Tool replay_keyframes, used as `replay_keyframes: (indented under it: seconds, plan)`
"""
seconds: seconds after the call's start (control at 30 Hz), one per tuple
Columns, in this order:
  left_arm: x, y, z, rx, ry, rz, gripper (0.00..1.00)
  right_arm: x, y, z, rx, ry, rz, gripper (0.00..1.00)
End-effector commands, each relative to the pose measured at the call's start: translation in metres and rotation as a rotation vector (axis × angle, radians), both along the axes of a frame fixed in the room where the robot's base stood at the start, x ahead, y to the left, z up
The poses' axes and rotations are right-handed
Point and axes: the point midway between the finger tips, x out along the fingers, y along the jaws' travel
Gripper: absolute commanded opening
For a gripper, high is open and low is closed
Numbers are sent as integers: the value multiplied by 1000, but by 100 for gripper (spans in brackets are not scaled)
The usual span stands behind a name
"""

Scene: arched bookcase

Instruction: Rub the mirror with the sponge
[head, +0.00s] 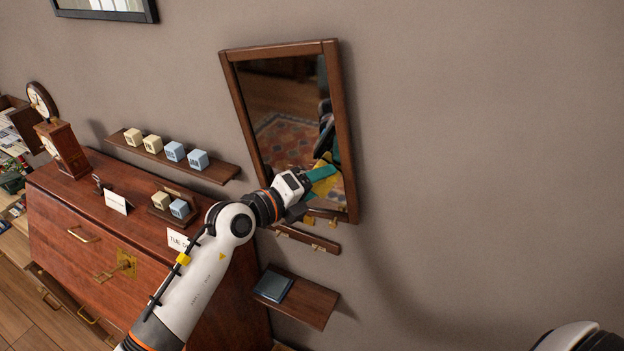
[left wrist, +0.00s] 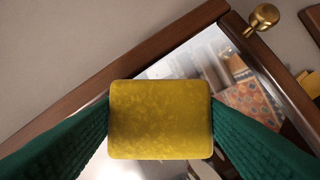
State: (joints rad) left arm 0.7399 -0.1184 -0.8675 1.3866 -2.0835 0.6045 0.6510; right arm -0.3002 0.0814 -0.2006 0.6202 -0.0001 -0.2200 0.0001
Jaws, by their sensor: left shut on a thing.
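The mirror (head: 290,120) hangs on the wall in a brown wooden frame, and its glass reflects a patterned rug. My left gripper (head: 321,174) is at the lower right part of the glass, shut on the yellow sponge (head: 325,187). In the left wrist view the sponge (left wrist: 160,120) is held between two green fingers, in front of the mirror glass (left wrist: 195,60) near a frame corner. I cannot tell whether the sponge touches the glass. My right gripper is not in view.
A small shelf with blocks (head: 173,151) is left of the mirror, above a wooden desk (head: 120,215). A narrow rail (head: 308,238) and a shelf with a dark flat item (head: 273,286) are below. The wall on the right is bare.

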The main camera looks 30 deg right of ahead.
Motion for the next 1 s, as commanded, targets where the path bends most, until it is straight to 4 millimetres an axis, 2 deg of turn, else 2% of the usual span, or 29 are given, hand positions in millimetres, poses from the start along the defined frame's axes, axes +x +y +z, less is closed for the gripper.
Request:
replay_keyframes:
  seconds: [0.1,0.3,0.53,0.8,1.0]
  plan:
    - [5,5,-8,7,2,-7,43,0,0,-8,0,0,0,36]
    - [19,17,-9,6,1,-1,43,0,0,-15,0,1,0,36]
    - [26,22,-10,5,1,0,43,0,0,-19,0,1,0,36]
    - [45,36,-14,5,0,2,43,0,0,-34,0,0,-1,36]
    - [52,41,-14,4,1,1,43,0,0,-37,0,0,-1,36]
